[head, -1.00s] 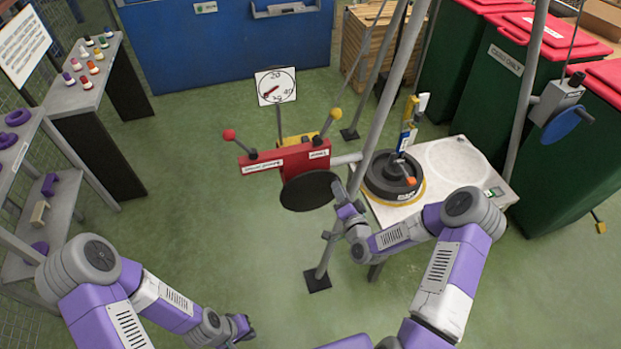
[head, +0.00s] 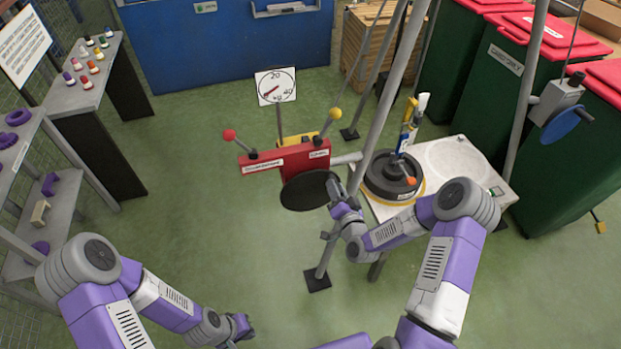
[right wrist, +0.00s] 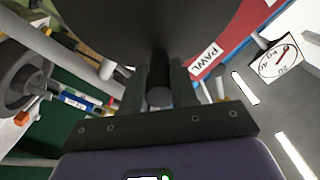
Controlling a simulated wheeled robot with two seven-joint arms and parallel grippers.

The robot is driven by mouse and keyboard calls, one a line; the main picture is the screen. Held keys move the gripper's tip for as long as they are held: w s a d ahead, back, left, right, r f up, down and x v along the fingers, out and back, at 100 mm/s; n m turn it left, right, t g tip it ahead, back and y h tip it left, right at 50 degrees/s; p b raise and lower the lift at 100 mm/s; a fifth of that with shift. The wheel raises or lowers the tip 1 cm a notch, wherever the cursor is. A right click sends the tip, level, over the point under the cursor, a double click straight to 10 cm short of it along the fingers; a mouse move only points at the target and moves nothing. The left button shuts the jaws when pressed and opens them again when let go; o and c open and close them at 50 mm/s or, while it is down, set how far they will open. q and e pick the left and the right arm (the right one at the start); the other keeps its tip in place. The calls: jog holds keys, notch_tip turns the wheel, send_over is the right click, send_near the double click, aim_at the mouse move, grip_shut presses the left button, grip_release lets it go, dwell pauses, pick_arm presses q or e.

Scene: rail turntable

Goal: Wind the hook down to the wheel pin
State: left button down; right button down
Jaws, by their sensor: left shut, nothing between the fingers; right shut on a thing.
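The red winch (head: 290,158) stands mid-view with a black disc-shaped handwheel (head: 303,196) on its near side. My right gripper (head: 334,190) is at the disc's right edge. In the right wrist view its fingers are shut on a dark round handle (right wrist: 159,97) in front of the disc. A yellow, blue and white hanging piece (head: 409,128), seemingly the hook block, is just above the black wheel (head: 388,184). An orange part (head: 411,181) shows at the wheel; I cannot tell whether it is the pin. My left gripper (head: 243,326) is shut and empty, low over the floor.
A dial (head: 275,86) stands behind the winch. Red-knobbed (head: 230,135) and yellow-knobbed (head: 335,114) levers rise from it; the wrist view shows a PAWL label (right wrist: 206,60). Grey poles (head: 395,75) stand close by. The wheel rests on a pale table (head: 440,160). Green floor is clear at left.

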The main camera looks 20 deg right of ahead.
jog(key=shift+w+a+r+n, duration=0.1)
jog(key=shift+a+r+n, duration=0.5)
jog(key=shift+n, duration=0.2)
jog(key=shift+a+r+n, duration=0.15)
jog(key=shift+a+n, duration=0.05)
jog(key=shift+n, duration=0.1)
jog(key=c, duration=0.7)
grip_release()
jog(key=shift+f, duration=0.2)
jog(key=shift+s+d+b, duration=0.1)
jog(key=shift+s+b, duration=0.85)
jog(key=shift+s, duration=3.15)
